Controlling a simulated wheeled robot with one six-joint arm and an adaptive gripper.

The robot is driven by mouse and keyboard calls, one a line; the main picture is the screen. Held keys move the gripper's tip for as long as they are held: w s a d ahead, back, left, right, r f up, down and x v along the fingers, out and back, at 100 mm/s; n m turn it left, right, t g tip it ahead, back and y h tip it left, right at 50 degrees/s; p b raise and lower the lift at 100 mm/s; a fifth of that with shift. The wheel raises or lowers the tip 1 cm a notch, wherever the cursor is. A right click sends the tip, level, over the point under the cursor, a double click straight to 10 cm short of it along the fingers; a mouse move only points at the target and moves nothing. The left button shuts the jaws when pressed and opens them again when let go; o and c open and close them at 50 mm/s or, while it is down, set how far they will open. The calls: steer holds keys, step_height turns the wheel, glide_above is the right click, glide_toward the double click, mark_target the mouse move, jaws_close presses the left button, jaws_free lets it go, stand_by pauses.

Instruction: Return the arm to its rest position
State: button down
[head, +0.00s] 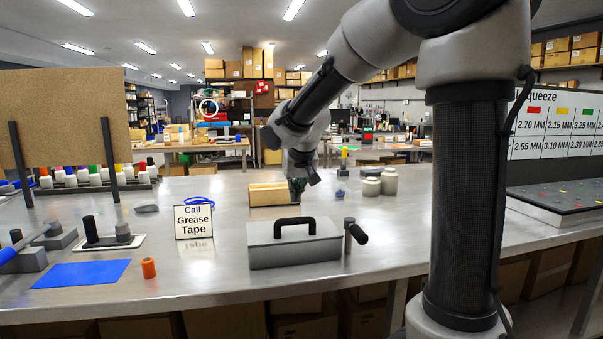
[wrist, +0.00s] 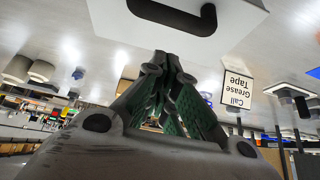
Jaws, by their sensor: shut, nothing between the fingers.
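My arm (head: 315,100) reaches out from the right over the steel table. My gripper (head: 297,192) hangs above the table, behind the grey box with a black handle (head: 293,246) and in front of a light wooden box (head: 268,194) in the head view. In the wrist view my gripper (wrist: 168,62) has its fingertips together with nothing between them. That view is upside down, and the grey box (wrist: 190,28) shows at its top. The gripper seems apart from both boxes.
A sign reading "Call Grease Tape" (head: 194,222) stands left of the grey box. A dark post with a knob (head: 352,236) stands to its right. Grey jars (head: 380,182) stand farther back. A blue mat (head: 82,274) and an orange spool (head: 148,268) lie at the front left.

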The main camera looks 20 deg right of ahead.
steer(key=v, duration=1)
steer(key=s+d+f, duration=0.1)
steer(key=s+f, duration=0.2)
steer(key=s, duration=0.5)
steer(key=s+d+f+n+g, duration=0.1)
steer(key=s+d+f, duration=0.1)
steer(key=s, duration=0.7)
steer(key=s+d+f+n+g+y, duration=0.1)
steer(key=s+f, duration=0.3)
steer(key=s, duration=0.5)
steer(key=shift+d+f, duration=0.2)
steer(key=shift+d, duration=0.3)
